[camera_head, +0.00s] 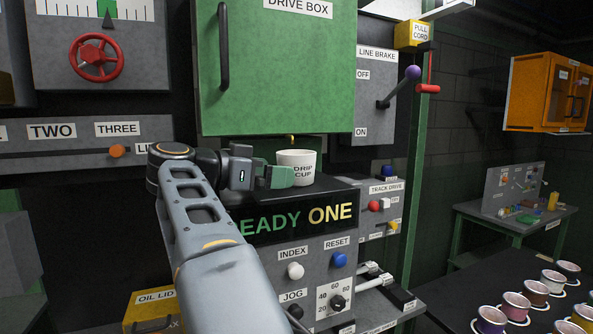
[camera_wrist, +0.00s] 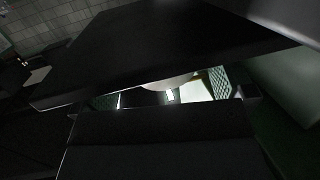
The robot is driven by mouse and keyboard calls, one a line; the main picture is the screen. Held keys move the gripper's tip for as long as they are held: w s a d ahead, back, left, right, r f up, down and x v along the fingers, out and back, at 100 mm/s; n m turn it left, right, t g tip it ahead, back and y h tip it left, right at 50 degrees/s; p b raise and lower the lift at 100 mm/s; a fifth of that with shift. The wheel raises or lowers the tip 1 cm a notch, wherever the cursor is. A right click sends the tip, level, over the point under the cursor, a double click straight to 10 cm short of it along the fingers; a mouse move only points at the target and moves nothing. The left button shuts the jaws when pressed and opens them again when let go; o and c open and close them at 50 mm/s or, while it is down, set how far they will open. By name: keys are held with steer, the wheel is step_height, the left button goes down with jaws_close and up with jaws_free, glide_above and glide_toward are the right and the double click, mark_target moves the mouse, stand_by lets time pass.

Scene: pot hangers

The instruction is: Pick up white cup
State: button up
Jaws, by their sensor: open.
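The white cup (camera_head: 300,158), lettered "DRIP CUP", stands upright on the dark top of the console, under the green drive box. My gripper (camera_head: 288,176) reaches in from the left, with its green fingers level with the cup and at its left side. The fingers overlap the cup's lower left in the picture; I cannot tell whether they touch it. In the wrist view my gripper (camera_wrist: 165,97) has its fingers spread apart. A pale curved shape shows between them, partly hidden by a dark foreground part; it may be the cup.
The drive box (camera_head: 275,75) hangs close above the cup, with a small brass spout over it. The console (camera_head: 290,225) has buttons and a dial on its front. A purple-knobbed lever (camera_head: 412,73) is to the right. Several colored cups stand at the lower right.

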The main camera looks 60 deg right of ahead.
steer(key=shift+x, duration=2.7)
steer(key=shift+r, duration=0.2)
steer(key=shift+c, duration=0.5)
steer(key=shift+s, duration=0.1)
steer(key=c, duration=1)
steer(key=shift+r, duration=0.1)
steer(key=shift+r+p, duration=0.4)
steer(key=shift+r, duration=0.15)
steer(key=shift+w+a+r, duration=0.15)
steer(key=shift+w+a, duration=0.05)
steer(key=shift+a, duration=0.05)
steer(key=f+v, duration=0.2)
steer(key=v, duration=1.5)
steer(key=shift+a+f+b, duration=0.3)
steer(key=shift+a+f, duration=0.05)
steer(key=shift+f, duration=0.05)
steer(key=shift+w, duration=0.15)
